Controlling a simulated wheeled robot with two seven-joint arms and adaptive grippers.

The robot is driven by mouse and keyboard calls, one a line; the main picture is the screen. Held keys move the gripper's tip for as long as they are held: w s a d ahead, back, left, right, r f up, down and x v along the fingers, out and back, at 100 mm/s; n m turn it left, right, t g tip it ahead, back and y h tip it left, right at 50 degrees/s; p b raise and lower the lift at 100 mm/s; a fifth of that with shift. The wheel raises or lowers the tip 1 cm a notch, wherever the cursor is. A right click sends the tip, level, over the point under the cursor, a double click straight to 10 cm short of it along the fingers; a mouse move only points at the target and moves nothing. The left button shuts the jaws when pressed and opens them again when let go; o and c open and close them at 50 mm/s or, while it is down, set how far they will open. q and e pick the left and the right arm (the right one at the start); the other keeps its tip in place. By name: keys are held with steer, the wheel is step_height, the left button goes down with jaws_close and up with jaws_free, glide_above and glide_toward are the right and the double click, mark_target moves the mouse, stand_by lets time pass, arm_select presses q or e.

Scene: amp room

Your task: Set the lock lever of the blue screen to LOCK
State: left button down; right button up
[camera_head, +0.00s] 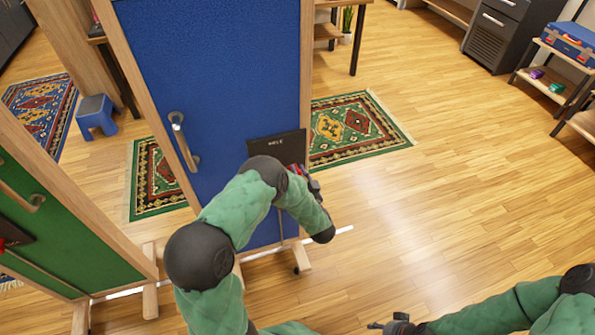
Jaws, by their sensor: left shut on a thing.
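The blue screen (235,75) stands upright in a wooden frame in the middle of the view. A dark plate (276,145) with small pale lettering, too small to read surely, sits on its lower right part. The red lock lever (297,169) shows only in part at the plate's lower right. My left gripper (312,184) is at the lever and shut on it; my green forearm and wrist hide much of the fingers and the lever's angle. My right gripper (393,326) is at the bottom edge, away from the screen, and its jaws are unclear.
A green screen (60,235) with a handle stands close at the left. The blue screen has a metal handle (183,143) and feet on the floor. Patterned rugs (355,130), a blue stool (96,116) and a shelf (560,75) stand farther off. The right floor is clear.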

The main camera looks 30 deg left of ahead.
arm_select(q)
steer(key=shift+s+a+f, duration=0.15)
steer(key=shift+f, duration=0.2)
steer(key=c, duration=1)
jaws_free()
steer(key=v, duration=1.2)
